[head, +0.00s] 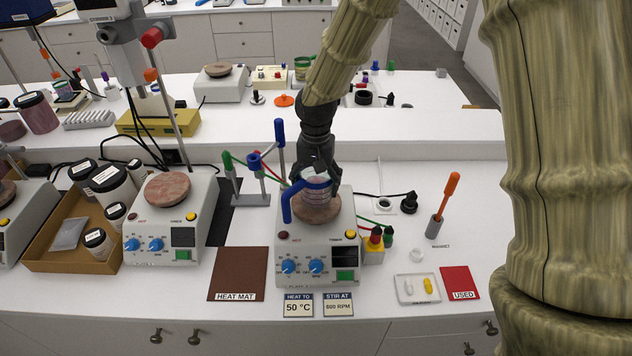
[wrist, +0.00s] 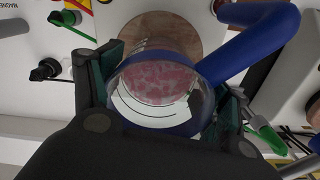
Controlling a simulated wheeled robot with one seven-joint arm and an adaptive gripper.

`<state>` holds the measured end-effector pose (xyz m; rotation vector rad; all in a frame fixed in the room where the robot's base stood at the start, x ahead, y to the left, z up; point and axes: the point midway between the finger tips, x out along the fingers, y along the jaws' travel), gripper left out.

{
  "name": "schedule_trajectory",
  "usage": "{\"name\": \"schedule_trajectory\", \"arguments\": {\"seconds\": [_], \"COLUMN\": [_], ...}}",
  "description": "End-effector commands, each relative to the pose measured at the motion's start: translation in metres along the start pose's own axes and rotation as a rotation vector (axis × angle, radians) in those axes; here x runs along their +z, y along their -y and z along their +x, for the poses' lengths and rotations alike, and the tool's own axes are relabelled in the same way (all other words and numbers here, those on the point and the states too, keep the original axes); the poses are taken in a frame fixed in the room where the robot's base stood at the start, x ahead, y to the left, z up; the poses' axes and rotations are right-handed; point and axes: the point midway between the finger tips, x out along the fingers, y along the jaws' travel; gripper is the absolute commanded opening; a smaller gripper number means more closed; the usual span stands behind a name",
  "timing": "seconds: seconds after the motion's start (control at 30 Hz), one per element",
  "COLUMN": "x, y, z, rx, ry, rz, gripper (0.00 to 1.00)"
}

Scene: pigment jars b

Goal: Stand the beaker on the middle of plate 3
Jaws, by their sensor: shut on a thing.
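The beaker (head: 316,193) is clear glass with a blue rim band, a blue handle and pink contents. My gripper (head: 318,170) is shut on it from above. In the wrist view the beaker (wrist: 158,75) sits between my dark fingers (wrist: 165,90), its handle to the right. The beaker looks upright over the round reddish-brown top (head: 318,214) of the middle stirrer (head: 316,250). I cannot tell whether its base touches. The round top also shows in the wrist view (wrist: 145,28), reaching out past the beaker. I can read no plate number.
A blue-knobbed stand (head: 252,180) is close left of the stirrer. A brown heat mat (head: 238,270) lies front left. Another stirrer (head: 170,225) and a jar tray (head: 65,245) are further left.

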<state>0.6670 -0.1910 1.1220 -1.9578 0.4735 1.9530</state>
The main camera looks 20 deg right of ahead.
Motion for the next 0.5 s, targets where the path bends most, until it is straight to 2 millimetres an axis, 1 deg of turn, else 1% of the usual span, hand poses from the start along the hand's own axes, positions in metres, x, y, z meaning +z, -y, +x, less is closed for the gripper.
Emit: {"name": "schedule_trajectory", "arguments": {"seconds": [0.5], "x": [-0.0002], "y": [0.0001], "z": [0.0077], "rx": [0.000], "ry": [0.000], "rz": [0.000], "gripper": [0.20]}}
